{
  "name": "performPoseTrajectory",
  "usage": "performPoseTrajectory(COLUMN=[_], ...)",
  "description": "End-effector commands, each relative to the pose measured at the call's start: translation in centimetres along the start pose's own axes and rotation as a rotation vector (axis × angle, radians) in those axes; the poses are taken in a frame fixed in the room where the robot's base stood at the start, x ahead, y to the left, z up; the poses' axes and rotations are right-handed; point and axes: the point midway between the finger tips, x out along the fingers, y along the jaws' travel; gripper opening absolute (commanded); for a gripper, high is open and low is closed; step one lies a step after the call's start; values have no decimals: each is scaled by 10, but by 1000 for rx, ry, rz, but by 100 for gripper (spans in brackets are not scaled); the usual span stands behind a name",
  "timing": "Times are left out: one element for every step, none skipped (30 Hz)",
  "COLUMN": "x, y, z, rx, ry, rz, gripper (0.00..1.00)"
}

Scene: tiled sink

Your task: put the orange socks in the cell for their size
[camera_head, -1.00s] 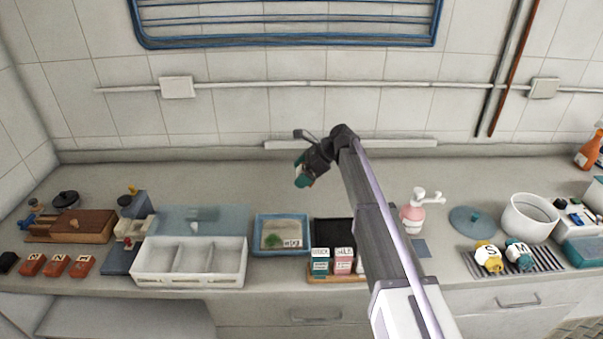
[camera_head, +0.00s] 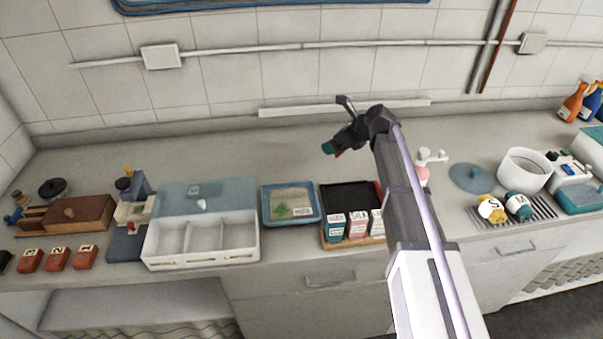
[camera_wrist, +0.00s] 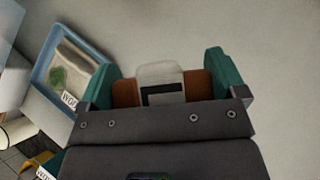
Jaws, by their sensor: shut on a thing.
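My gripper (camera_head: 330,148) is above the counter, behind the blue-rimmed tray, with teal fingers. In the wrist view my gripper (camera_wrist: 170,82) is shut on the orange socks (camera_wrist: 125,94), a brown-orange bundle with a pale band around its middle. A dark mark shows on the band; its size cannot be read. The white box (camera_head: 200,260) with three open cells stands at the front left of the counter, and its cells look empty. Small lettering on its front is mostly too small to read.
A blue-rimmed tray (camera_head: 265,212) holds a packet. Right of it, a dark tray (camera_head: 350,191) has small cartons (camera_head: 357,224) in front. A translucent lid (camera_head: 205,192) lies behind the white box. Several orange numbered blocks (camera_head: 57,257) sit at left. The rear counter is clear.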

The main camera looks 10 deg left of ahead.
Motion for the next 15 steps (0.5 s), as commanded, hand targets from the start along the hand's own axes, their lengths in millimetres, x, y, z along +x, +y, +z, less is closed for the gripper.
performPoseTrajectory(x=[10, 15, 23, 29, 35, 41, 45, 47, 48, 47, 46, 46, 48, 52, 59], y=[0, 0, 1, 1, 1, 1, 1, 1, 1, 1, 1, 1, 1, 1, 1], z=[-9, -14, -22, -28, -34, -41, -44, -46, -47, -46, -45, -45, -48, -52, -58], rx=[-1, -2, -2, -2, -2, -3, -3, -3, -3, -3, -3, -3, -4, -4, -4], ry=[0, 0, 0, 0, 0, 0, 0, 0, 0, 0, 0, 0, 1, 1, 1], rz=[1, 2, 2, 2, 2, 3, 3, 3, 3, 3, 3, 4, 4, 4, 4], gripper=[63, 63, 63, 63, 63, 63, 63, 63, 63, 63, 63, 63, 63, 63, 63])
